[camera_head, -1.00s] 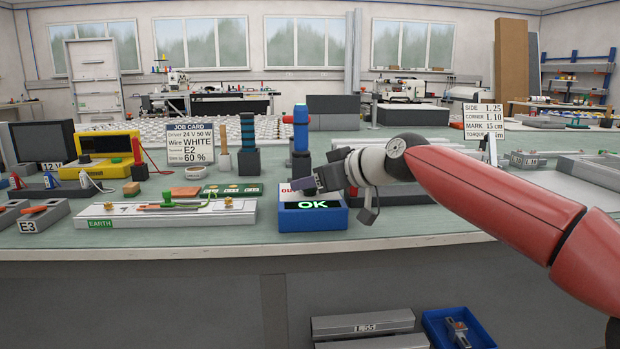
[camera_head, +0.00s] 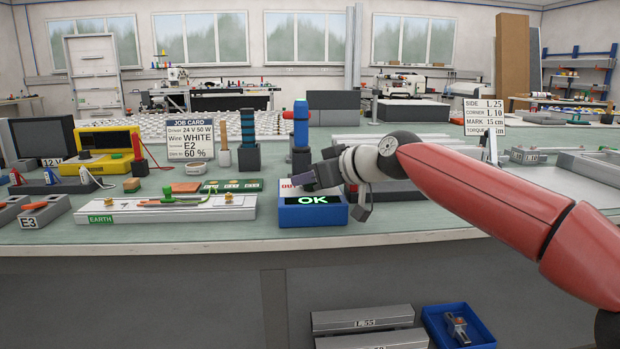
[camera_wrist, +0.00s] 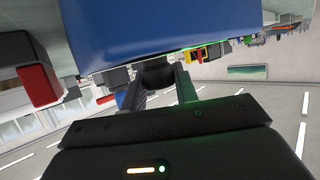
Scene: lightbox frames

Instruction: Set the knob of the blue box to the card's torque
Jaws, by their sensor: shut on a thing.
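The blue box (camera_head: 313,214) stands near the front edge of the bench, with a green "OK" on its dark display. My gripper (camera_head: 302,181) is at the top of the box from the right, low over its back left part. In the wrist view the box (camera_wrist: 165,28) fills the top, and my fingers (camera_wrist: 158,85) are closed about a small black knob (camera_wrist: 157,70) beside it. The knob's pointer and scale cannot be seen. The card (camera_head: 484,116) stands at the right and lists side, corner, mark and torque; the torque number is partly hidden and cannot be read.
A long grey EARTH block (camera_head: 170,211) lies left of the box. A red and blue tool (camera_head: 300,125) stands upright in a dark block behind it. The job card (camera_head: 190,140) stands at the left. Bench in front of the box is clear.

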